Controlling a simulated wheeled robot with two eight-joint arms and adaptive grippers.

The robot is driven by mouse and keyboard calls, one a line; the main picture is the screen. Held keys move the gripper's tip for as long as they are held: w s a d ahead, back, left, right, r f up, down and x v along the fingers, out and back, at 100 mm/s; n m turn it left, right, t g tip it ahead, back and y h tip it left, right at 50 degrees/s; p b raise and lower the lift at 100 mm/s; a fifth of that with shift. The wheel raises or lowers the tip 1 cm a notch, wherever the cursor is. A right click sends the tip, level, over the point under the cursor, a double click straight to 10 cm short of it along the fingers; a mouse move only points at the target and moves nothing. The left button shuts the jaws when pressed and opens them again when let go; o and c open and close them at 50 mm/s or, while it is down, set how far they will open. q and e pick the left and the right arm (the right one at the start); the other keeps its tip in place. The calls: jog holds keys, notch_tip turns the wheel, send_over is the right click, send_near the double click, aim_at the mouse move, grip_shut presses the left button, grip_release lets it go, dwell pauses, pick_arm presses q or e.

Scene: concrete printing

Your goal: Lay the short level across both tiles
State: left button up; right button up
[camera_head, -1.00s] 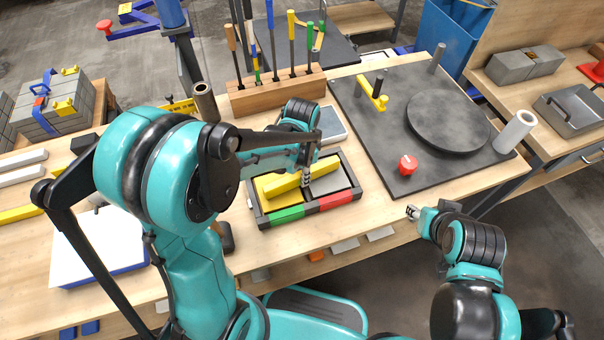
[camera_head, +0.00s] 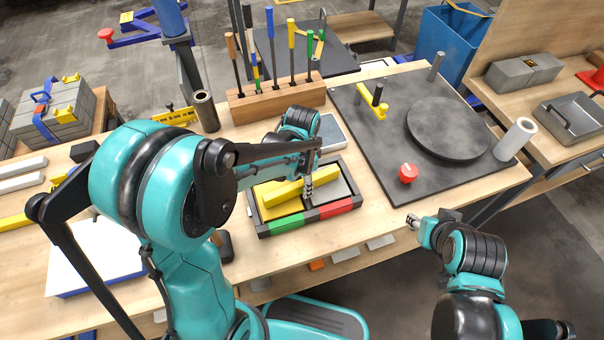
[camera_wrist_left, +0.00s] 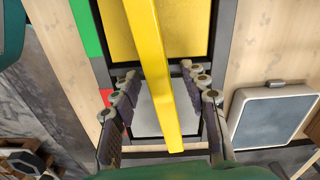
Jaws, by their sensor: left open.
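The yellow level (camera_head: 285,193) lies over the dark tray (camera_head: 264,229) in the head view. In the left wrist view the level (camera_wrist_left: 155,75) runs across the yellow tile (camera_wrist_left: 190,32) and the grey tile (camera_wrist_left: 147,118). Whether it rests flat on both is hard to tell. My left gripper (camera_wrist_left: 160,105) is open, with one finger on each side of the level and gaps between. In the head view this gripper (camera_head: 308,190) is low over the tray and hides part of the level. My right gripper (camera_head: 411,221) is empty off the table's front edge; its opening is unclear.
The tray's front edge carries green and red strips. A blue-grey pad (camera_head: 332,133) lies behind the tray. A wooden tool rack (camera_head: 275,101) stands at the back. A dark board with a round plate (camera_head: 449,128) and a red knob (camera_head: 408,173) lies to the right.

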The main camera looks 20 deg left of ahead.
pick_arm(q)
notch_tip(320, 180, up, 11)
jog(key=s+a+r+n+t, duration=0.1)
jog(key=s+a+n+t, duration=0.3)
jog(key=s+n+t, duration=0.3)
jog(key=shift+s+a+n, duration=0.35)
jog(key=shift+s+n, duration=0.95)
jog(key=shift+s, duration=0.35)
jog(key=shift+r, duration=0.1)
dwell(0.9)
